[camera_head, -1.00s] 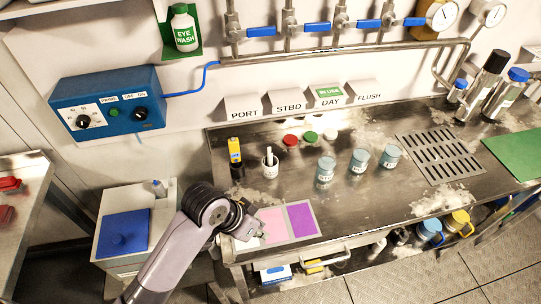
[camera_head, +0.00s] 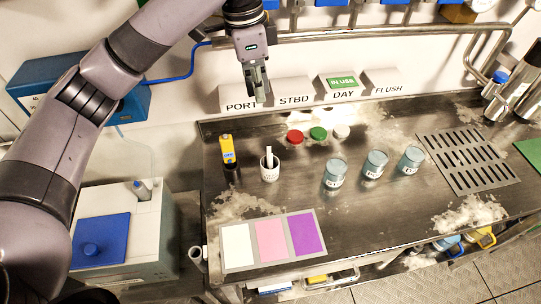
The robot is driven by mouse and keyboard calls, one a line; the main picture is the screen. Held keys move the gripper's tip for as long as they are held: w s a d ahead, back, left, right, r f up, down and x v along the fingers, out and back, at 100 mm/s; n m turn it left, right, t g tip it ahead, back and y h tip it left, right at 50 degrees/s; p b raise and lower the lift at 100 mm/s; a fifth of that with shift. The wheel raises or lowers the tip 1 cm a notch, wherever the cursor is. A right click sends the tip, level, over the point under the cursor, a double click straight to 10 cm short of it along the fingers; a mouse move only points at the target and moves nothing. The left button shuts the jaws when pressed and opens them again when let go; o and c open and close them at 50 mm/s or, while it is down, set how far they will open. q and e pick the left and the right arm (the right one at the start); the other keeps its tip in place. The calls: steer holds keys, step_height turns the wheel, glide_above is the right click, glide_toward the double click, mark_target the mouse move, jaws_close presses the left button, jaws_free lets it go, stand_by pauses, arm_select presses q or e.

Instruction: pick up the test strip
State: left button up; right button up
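A thin white strip (camera_head: 269,152), likely the test strip, stands in a small white cup (camera_head: 270,174) on the steel counter; its lower part is hidden by the cup. My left gripper (camera_head: 260,98) points down above and behind the cup, in front of the PORT label in the picture, apart from the strip. Nothing shows held in it. Its fingers look close together from this side, and I cannot tell whether they are open or shut. A card (camera_head: 270,213) with white, pink and purple fields lies at the counter's front left. My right gripper is out of view.
A yellow device (camera_head: 228,148) stands left of the cup. Red (camera_head: 295,137), green (camera_head: 318,133) and white caps lie behind it. Labelled beakers (camera_head: 335,174) stand to the right. The counter between cup and card is clear.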

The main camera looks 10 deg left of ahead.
arm_select(q)
steer(key=p, duration=0.2)
glide_above(269, 147)
step_height(269, 147, down, 11)
step_height(269, 147, down, 5)
steer(key=shift+a+p, duration=0.15)
steer(key=shift+p, duration=0.95)
steer(key=shift+f, duration=0.45)
jaws_close()
steer(key=shift+r, duration=0.15)
